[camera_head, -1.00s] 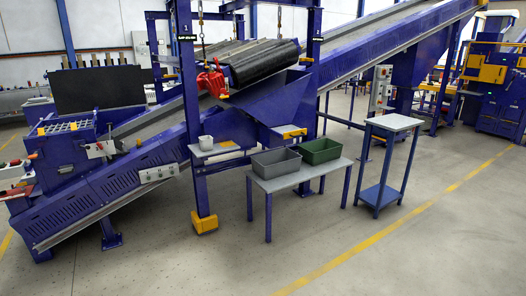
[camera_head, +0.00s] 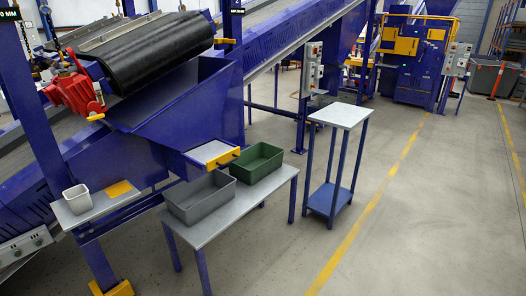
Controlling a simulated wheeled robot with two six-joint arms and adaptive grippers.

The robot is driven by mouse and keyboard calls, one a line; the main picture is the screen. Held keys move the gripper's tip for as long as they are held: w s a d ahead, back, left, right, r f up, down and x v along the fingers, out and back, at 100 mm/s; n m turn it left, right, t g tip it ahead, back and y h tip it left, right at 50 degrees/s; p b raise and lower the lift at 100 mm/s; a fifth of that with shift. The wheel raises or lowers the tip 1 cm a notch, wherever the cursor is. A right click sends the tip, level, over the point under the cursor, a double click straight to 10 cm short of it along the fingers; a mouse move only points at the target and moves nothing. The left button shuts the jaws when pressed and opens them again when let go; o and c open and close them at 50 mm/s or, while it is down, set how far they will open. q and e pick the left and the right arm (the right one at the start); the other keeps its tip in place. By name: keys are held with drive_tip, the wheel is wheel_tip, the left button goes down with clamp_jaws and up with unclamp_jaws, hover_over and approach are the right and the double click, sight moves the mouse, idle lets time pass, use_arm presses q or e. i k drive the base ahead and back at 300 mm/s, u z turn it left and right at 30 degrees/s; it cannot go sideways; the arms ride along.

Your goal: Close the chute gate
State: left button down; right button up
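The blue chute (camera_head: 185,110) hangs under the black overband magnet belt (camera_head: 140,50) at the left of the head view. At its lower end a pale flat plate (camera_head: 209,151) with a yellow front bar (camera_head: 222,158) sticks out towards the bins; it looks like the chute gate. The plate lies roughly flat, just above and behind the grey bin. How far it is drawn out of the chute I cannot tell. Neither of my grippers is in view.
A table (camera_head: 213,225) below the chute carries a grey bin (camera_head: 200,197) and a green bin (camera_head: 257,162). A tall blue stand (camera_head: 342,115) is to its right. The floor at front right is clear.

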sight(215, 153)
drive_tip(key=z, duration=0.45)
drive_tip(key=i, duration=1.3)
drive_tip(key=z, duration=0.45)
